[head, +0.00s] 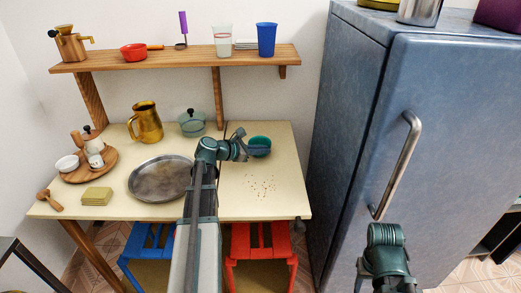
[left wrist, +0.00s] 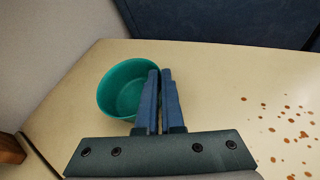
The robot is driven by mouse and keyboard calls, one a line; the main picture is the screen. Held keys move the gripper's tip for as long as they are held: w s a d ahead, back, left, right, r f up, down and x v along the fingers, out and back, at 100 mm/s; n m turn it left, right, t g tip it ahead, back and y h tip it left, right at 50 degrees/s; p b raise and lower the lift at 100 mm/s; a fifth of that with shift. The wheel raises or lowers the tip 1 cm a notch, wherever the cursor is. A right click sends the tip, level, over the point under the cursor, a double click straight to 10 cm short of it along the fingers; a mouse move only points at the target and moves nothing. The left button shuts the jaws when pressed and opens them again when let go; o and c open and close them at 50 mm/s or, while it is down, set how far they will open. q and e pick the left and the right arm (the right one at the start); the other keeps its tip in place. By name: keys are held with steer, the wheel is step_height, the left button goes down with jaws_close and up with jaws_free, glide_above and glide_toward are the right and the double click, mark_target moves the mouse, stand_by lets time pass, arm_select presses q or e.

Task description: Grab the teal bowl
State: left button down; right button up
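The teal bowl (head: 260,141) is at the back right of the cream table, with its opening upward. In the left wrist view the bowl (left wrist: 118,92) is left of my fingertips. My left gripper (head: 246,150) is at the bowl's near-left side. In the left wrist view my left gripper (left wrist: 160,76) has its fingers almost together, with the bowl's rim between them; part of the rim is hidden by the fingers. My right arm's end (head: 387,255) is low in front of the fridge, and its fingers cannot be made out.
A round metal tray (head: 150,185), a brass jug (head: 147,122) and a lidded pot (head: 192,123) are on the table to the left. Brown crumbs (head: 262,186) lie in front of the bowl. The blue fridge (head: 350,120) stands close on the right. A shelf (head: 180,60) hangs above.

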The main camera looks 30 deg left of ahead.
arm_select(q)
steer(key=shift+a, duration=0.1)
stand_by(0.5)
steer(key=shift+r+p, duration=0.55)
steer(key=shift+p, duration=0.1)
step_height(320, 180, up, 3)
steer(key=p, duration=0.3)
steer(key=s+d, duration=0.2)
steer(key=d, duration=0.2)
steer(key=s+d, duration=0.3)
steer(key=d, duration=0.2)
steer(key=s+d, duration=0.2)
steer(key=d, duration=0.3)
steer(key=shift+s+d+r+p, duration=0.15)
steer(key=shift+s+r+p, duration=0.05)
steer(key=shift+r+p, duration=0.2)
